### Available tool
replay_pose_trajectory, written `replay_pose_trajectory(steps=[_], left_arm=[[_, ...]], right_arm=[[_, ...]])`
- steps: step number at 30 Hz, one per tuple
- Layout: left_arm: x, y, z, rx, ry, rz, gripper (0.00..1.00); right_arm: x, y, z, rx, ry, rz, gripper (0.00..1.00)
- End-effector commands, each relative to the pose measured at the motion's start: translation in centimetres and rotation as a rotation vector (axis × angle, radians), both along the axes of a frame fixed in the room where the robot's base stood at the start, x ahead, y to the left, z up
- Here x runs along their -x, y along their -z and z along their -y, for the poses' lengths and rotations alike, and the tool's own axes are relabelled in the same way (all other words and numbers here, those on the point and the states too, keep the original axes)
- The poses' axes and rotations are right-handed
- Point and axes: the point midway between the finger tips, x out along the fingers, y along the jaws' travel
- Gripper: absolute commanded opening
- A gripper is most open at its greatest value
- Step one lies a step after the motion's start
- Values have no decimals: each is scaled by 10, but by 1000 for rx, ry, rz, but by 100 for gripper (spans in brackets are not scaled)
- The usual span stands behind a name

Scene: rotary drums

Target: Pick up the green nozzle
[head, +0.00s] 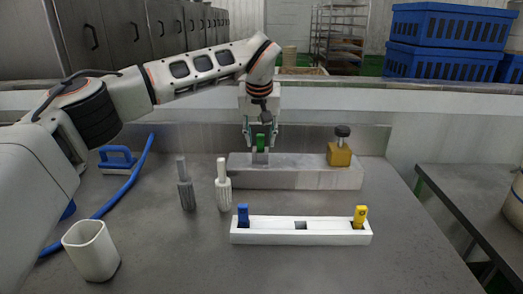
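The green nozzle (260,141) stands upright on a small grey fitting at the left part of a long grey block (300,178). My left gripper (262,145) hangs over it, pointing down. Its two fingers are apart, one on each side of the nozzle, with gaps showing between them and it. Whether the gripper is in line with the nozzle in depth is hard to tell. My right gripper is not in view.
A white holder (267,236) in front has a blue nozzle (243,215), an empty middle slot and a yellow nozzle (360,216). A brass piece with a dark knob (340,147) sits on the block. Two brushes (223,187), a cup (92,250) and a blue hose (126,187) are left.

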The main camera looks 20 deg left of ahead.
Motion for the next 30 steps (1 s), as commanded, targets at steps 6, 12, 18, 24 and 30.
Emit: replay_pose_trajectory(steps=[6, 12, 18, 24, 30], left_arm=[[-3, 5, -1, 0, 0, 4, 35], [-3, 4, -1, 0, 0, 4, 15], [-3, 5, -1, 0, 0, 4, 0], [-3, 4, -1, 0, 0, 3, 0], [-3, -7, -1, 0, 0, 5, 0]], right_arm=[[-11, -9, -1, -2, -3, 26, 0], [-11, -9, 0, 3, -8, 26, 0], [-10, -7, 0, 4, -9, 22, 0], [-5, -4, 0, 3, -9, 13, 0], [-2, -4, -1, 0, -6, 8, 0]])
